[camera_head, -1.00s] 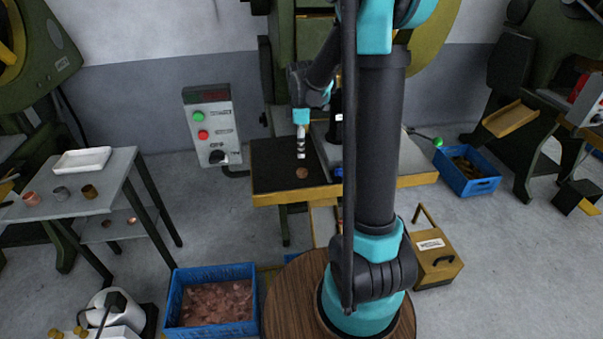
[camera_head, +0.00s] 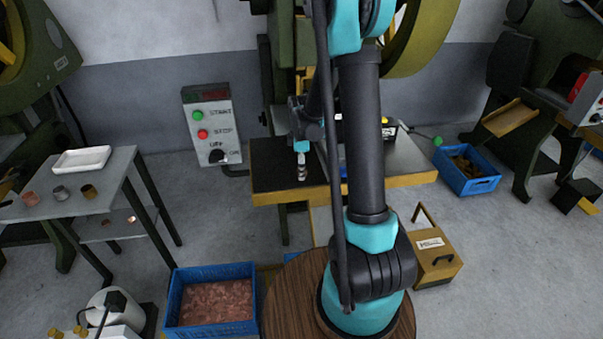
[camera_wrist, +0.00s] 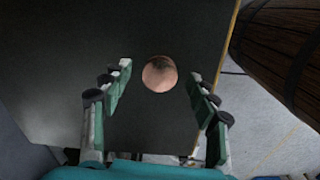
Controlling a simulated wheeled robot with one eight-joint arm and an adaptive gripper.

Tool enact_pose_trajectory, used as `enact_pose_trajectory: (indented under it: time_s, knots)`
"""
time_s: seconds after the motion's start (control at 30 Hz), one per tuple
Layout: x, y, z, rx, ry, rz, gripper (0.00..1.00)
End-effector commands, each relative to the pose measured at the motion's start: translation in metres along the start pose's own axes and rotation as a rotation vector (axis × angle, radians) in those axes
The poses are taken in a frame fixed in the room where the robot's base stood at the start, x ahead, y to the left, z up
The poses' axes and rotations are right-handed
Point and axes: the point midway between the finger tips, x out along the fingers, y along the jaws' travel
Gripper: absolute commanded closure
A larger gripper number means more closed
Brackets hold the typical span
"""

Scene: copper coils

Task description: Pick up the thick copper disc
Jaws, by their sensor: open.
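The copper disc (camera_wrist: 160,74) lies flat on the dark top of the press table (camera_wrist: 60,50) in the wrist view. My gripper (camera_wrist: 160,84) is open, with one finger on each side of the disc and a gap to each. The disc sits between the fingertips, a little toward the far end. I cannot tell how high the fingertips are above the table. In the head view my gripper (camera_head: 302,177) points down just over the dark table top, and it hides the disc there.
A control box (camera_head: 207,125) stands left of the table. My arm rises right of it, in front of the press. A blue crate of copper pieces (camera_head: 213,300) is on the floor below. A side table (camera_head: 75,208) with a white tray (camera_head: 82,160) and small cylinders stands left.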

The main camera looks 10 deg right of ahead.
Motion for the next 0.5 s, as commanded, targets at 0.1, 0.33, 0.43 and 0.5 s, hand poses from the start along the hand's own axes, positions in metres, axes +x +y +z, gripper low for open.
enact_pose_trajectory:
  time_s: [0.1, 0.33, 0.43, 0.5]
  knots:
    - [0.0002, -0.0001, 0.0000, 0.000, 0.000, 0.000, 0.40]
    - [0.0000, 0.0000, 0.0000, 0.000, 0.000, 0.000, 0.59]
    - [-0.0001, 0.0000, 0.0000, 0.000, 0.000, 0.000, 0.71]
    - [-0.0001, 0.0000, 0.0000, 0.000, 0.000, 0.000, 0.80]
